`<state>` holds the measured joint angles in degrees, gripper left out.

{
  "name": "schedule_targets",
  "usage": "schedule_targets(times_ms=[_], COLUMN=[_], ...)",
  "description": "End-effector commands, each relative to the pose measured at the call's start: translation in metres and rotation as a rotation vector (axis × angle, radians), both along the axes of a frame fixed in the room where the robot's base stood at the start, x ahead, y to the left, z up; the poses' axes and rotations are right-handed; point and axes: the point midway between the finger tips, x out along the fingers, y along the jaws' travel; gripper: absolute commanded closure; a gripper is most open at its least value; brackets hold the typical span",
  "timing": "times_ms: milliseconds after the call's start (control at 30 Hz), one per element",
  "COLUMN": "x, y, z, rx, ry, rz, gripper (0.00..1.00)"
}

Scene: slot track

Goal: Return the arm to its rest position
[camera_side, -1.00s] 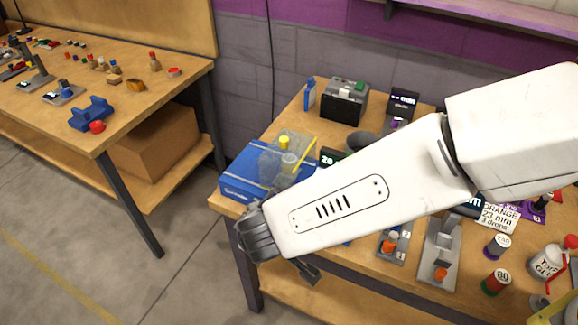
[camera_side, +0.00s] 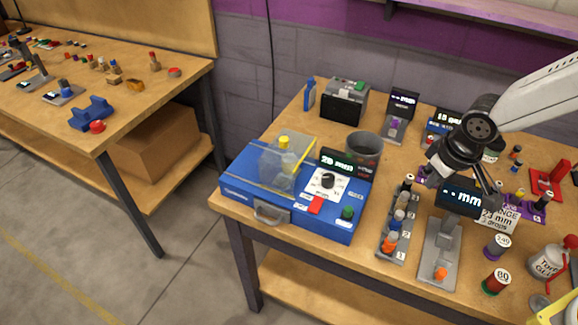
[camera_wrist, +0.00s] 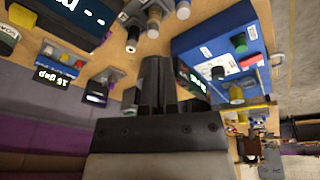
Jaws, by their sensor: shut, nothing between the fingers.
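My gripper (camera_side: 490,188) is in the right half of the side view, above the work table near the grey stand with the "mm" display (camera_side: 460,197). Its dark fingers point down and to the right, and nothing is held in them. In the wrist view my gripper (camera_wrist: 158,62) shows as dark fingers close together at the centre. My white arm comes in from the upper right of the side view.
A blue machine (camera_side: 237,190) with a clear cover stands at the table's left. A grey cup (camera_side: 363,148) is behind it. A rack of several small pieces (camera_side: 398,225) stands at the middle front. Bottles and a red-topped can (camera_side: 547,262) stand at the right. Another table (camera_side: 130,125) is at the left.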

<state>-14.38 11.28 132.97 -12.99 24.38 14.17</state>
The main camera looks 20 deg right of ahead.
Motion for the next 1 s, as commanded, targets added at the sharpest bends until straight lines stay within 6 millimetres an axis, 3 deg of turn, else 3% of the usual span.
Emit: schedule_targets(times_ms=[100,333,1000], x=[-0.023,-0.055,-0.062], y=[-0.033,-0.066,-0.071], z=[0.003,0.003,0.003], rx=[0.036,0.076,0.084], ry=[0.0,-0.008,-0.011], rz=[-0.081,-0.173,-0.193], gripper=[1.0,1.0,1.0])
